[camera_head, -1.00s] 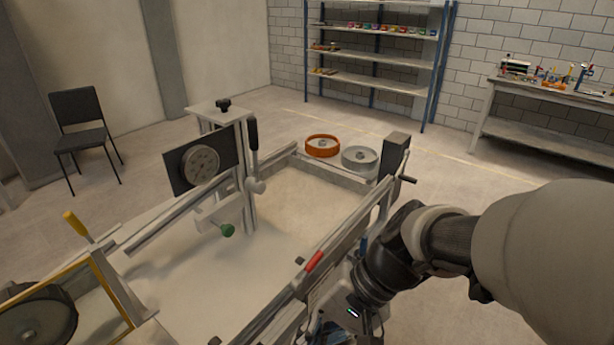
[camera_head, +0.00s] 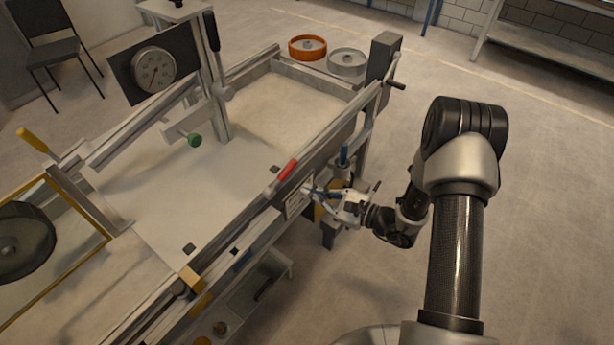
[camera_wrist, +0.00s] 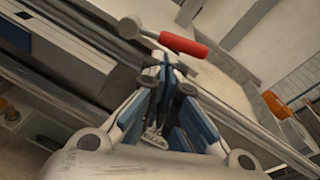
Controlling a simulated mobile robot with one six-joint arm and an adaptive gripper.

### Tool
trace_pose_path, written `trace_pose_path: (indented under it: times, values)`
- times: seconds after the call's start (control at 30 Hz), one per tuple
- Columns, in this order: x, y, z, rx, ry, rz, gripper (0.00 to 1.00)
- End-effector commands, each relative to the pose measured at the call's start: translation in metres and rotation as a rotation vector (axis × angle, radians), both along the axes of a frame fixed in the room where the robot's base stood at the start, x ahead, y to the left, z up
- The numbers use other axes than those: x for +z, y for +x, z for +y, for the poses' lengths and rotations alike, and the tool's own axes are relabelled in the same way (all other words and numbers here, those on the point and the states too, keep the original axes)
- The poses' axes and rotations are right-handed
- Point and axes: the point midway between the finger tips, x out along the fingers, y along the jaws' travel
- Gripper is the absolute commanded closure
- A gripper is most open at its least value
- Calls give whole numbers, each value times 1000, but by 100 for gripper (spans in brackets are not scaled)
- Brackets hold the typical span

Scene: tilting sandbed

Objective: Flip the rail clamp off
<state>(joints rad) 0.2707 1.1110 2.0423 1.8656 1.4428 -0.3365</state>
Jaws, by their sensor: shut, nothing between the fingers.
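A red-handled lever, which looks like the rail clamp (camera_head: 288,169), sits on the near side rail of the sandbed. In the wrist view the clamp's red grip (camera_wrist: 184,45) lies just beyond my fingertips, with a grey rounded pivot at its left end. My gripper (camera_head: 309,190) is shut and empty, outside the rail and beside the clamp. In the wrist view my gripper (camera_wrist: 165,62) points at the red grip. Whether the fingertips touch it I cannot tell.
The sandbed (camera_head: 190,205) has a gauge (camera_head: 153,69), a green knob (camera_head: 194,139) and a black upright handle (camera_head: 211,31) across from me. A blue upright handle (camera_head: 344,155) stands right of my gripper.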

Motion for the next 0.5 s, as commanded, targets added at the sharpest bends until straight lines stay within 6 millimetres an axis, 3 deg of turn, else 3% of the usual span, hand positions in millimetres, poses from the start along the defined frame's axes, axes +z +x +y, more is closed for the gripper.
trace_pose_path:
  times: [0.03,0.2,0.5]
  values:
    - [-16,2,-6,-40,13,20,100]
    - [-42,7,-19,-127,29,47,100]
    - [-46,9,-21,-145,33,51,100]
